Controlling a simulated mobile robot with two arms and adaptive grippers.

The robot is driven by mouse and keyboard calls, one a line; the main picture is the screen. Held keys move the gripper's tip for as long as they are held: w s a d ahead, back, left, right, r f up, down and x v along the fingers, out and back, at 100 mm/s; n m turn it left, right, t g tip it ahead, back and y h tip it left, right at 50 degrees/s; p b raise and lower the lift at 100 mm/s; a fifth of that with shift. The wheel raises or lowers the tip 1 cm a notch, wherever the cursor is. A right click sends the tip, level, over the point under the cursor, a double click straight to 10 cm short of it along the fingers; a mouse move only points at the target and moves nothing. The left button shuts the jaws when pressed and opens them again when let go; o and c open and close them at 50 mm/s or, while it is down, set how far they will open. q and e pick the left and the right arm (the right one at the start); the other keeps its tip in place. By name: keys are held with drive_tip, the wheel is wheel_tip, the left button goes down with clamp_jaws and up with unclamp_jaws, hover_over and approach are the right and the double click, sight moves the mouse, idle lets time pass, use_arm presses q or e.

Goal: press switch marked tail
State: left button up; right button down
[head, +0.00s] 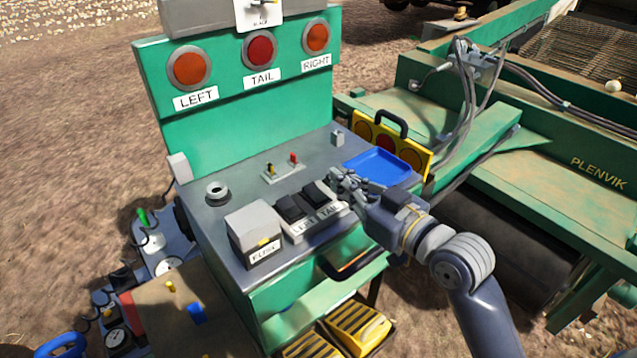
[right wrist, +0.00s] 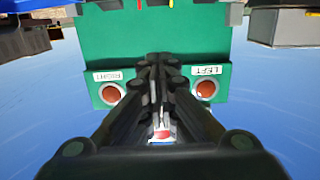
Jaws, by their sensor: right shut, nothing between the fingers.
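The black rocker switch marked TAIL (head: 316,192) sits in a grey switch block on the console top, its white label in front. The black switch marked LEFT (head: 290,207) is to its left. My right gripper (head: 342,182) is shut and empty, its tips just right of the TAIL switch; I cannot tell whether they touch the block. It hides the block's right end. In the right wrist view, its closed fingers (right wrist: 160,75) cover the middle. On the upright panel are round lamps labelled LEFT (head: 189,68), TAIL (head: 260,49) and RIGHT (head: 316,38). My left gripper is not in view.
A grey box (head: 253,227) stands left of the switches. Small levers (head: 283,168) rise behind them. A blue tray (head: 377,167) lies right, before a yellow lamp board (head: 400,152). Yellow pedals (head: 358,330) are below. Green machinery (head: 560,150) stands at the right.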

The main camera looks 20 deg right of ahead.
drive_tip(key=p, duration=0.2)
hover_over(319, 195)
drive_tip(key=shift+s+f, duration=0.1)
wheel_tip(319, 195, down, 3)
drive_tip(key=shift+p, duration=0.3)
drive_tip(key=shift+f, duration=0.7)
